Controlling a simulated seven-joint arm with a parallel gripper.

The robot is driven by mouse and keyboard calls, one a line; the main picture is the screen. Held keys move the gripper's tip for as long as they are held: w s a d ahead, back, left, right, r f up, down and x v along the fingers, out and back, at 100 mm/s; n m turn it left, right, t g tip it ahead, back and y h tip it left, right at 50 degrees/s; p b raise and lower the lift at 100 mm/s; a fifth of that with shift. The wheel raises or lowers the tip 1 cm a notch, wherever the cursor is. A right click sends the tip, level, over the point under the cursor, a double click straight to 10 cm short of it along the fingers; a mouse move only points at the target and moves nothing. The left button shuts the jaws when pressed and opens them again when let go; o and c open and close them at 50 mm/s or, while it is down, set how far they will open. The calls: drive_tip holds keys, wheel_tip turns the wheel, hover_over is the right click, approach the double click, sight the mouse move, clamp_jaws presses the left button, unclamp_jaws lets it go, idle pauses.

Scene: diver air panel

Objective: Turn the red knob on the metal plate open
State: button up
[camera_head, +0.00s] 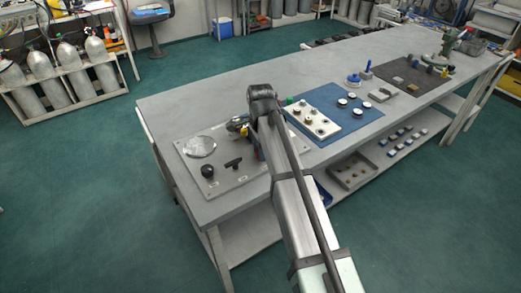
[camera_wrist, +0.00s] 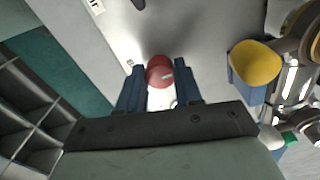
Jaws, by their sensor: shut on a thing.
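The red knob (camera_wrist: 160,72) is round, with a pale mark on its face. In the wrist view it sits between the two blue fingers of my gripper (camera_wrist: 160,88), which are closed on its sides. The metal plate (camera_wrist: 112,38) lies beneath it; in the head view the plate (camera_head: 190,165) is at the near left end of the workbench. In the head view my arm covers the red knob and most of my gripper.
A black round knob (camera_head: 207,171) and a black T-handle (camera_head: 233,163) stand on the plate. A yellow-topped blue part (camera_wrist: 255,62) and metal fittings are close right of my fingers. A blue mat (camera_head: 350,124) with a white block (camera_head: 312,121) lies farther along the bench (camera_head: 250,88).

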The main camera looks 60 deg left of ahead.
drive_tip(key=shift+n, duration=0.3)
drive_tip(key=n, duration=0.7)
drive_tip(key=shift+n, duration=0.3)
drive_tip(key=n, duration=0.3)
drive_tip(key=shift+n, duration=2.2)
drive_tip(key=o, duration=1)
drive_tip(key=shift+o, duration=0.2)
